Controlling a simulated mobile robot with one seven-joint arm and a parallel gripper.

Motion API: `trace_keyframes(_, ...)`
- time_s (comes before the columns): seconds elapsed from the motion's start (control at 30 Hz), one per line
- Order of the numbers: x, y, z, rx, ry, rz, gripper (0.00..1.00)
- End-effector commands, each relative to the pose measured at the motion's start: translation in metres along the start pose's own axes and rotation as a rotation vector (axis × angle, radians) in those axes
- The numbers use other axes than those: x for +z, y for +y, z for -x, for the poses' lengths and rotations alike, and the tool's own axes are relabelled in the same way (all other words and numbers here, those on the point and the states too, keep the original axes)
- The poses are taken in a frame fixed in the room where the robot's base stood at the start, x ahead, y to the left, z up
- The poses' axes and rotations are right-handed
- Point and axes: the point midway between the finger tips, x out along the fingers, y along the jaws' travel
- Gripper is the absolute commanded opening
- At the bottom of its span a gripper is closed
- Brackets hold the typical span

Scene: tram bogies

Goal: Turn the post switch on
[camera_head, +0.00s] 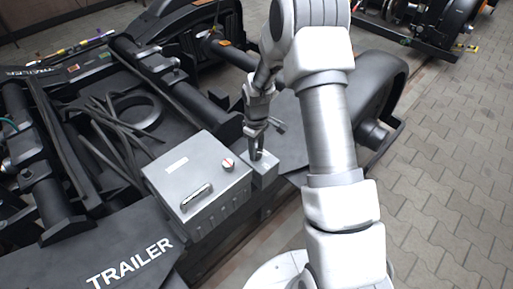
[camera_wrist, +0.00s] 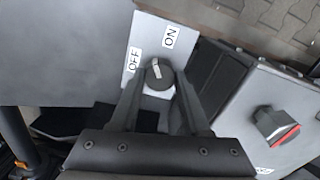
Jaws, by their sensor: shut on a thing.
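The post switch is a small dark round knob (camera_wrist: 158,77) with a white pointer mark, on a light grey box (camera_wrist: 148,28). An OFF label (camera_wrist: 133,60) and an ON label (camera_wrist: 169,37) are beside it. The pointer mark points up in the wrist view, leaning slightly left, between the labels. My gripper (camera_wrist: 159,83) is shut on the knob, one finger at each side. In the head view my gripper (camera_head: 257,152) reaches down onto the small grey box (camera_head: 263,175), and its fingers hide the knob.
The red-marked switch also shows in the wrist view (camera_wrist: 277,126).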

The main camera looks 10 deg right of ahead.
Motion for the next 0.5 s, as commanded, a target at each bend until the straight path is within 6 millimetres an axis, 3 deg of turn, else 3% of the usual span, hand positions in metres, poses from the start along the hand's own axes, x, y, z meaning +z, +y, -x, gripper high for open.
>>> trace_keyframes(0.5,-0.0002,0.0001,0.0010,0.001,0.000,-0.437,0.00)
